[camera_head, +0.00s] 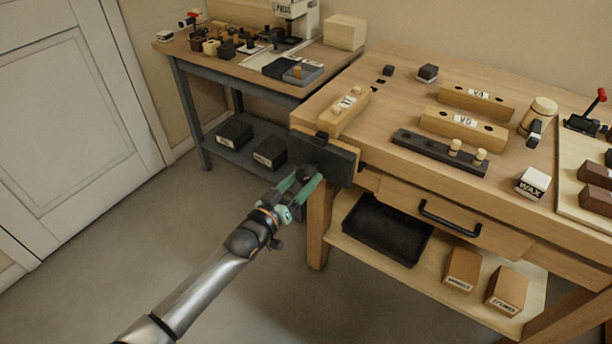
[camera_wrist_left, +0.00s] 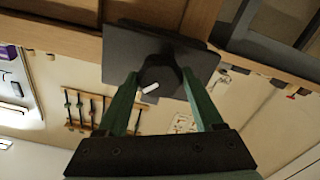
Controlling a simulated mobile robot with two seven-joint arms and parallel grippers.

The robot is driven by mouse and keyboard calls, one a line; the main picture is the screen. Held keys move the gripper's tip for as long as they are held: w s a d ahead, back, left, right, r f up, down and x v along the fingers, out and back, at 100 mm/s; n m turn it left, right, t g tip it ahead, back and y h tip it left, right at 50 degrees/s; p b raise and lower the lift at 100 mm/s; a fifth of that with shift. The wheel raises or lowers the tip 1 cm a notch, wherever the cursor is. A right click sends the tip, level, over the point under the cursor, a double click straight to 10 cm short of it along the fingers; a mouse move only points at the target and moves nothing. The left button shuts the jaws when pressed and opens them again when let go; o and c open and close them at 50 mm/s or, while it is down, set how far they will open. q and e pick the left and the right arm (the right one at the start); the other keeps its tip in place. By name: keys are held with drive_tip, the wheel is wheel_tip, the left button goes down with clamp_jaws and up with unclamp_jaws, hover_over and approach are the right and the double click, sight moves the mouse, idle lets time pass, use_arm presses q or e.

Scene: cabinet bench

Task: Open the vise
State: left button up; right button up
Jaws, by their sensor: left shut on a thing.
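The vise (camera_head: 332,162) is a dark plate on the front left corner of the wooden workbench. In the left wrist view its plate (camera_wrist_left: 122,58) sits against the bench edge, with a dark round knob (camera_wrist_left: 161,75) bearing a white mark at its middle. My left gripper (camera_head: 306,179) reaches the front of the vise, its green fingers on either side of the knob. In the left wrist view my left gripper (camera_wrist_left: 163,84) is shut on the knob. Whether a gap lies behind the plate is hard to tell. My right gripper is not in view.
A wooden block with a label (camera_head: 343,112) lies on the bench just behind the vise. A drawer with a black handle (camera_head: 450,217) and a black tray (camera_head: 388,228) are to the right below. A side table (camera_head: 225,68) stands behind left. The floor at left is clear.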

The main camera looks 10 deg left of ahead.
use_arm(q)
drive_tip(key=shift+n, duration=1.3)
drive_tip(key=o, duration=1.2)
drive_tip(key=shift+s+a+p, duration=0.1)
drive_tip(key=shift+s+p, duration=0.1)
drive_tip(key=shift+p, duration=0.2)
drive_tip(key=shift+p+v, duration=0.75)
drive_tip(key=shift+v, duration=0.2)
drive_tip(key=p+v, duration=0.2)
drive_tip(key=v, duration=0.2)
drive_tip(key=shift+s+a, duration=0.15)
drive_tip(key=shift+s, duration=0.25)
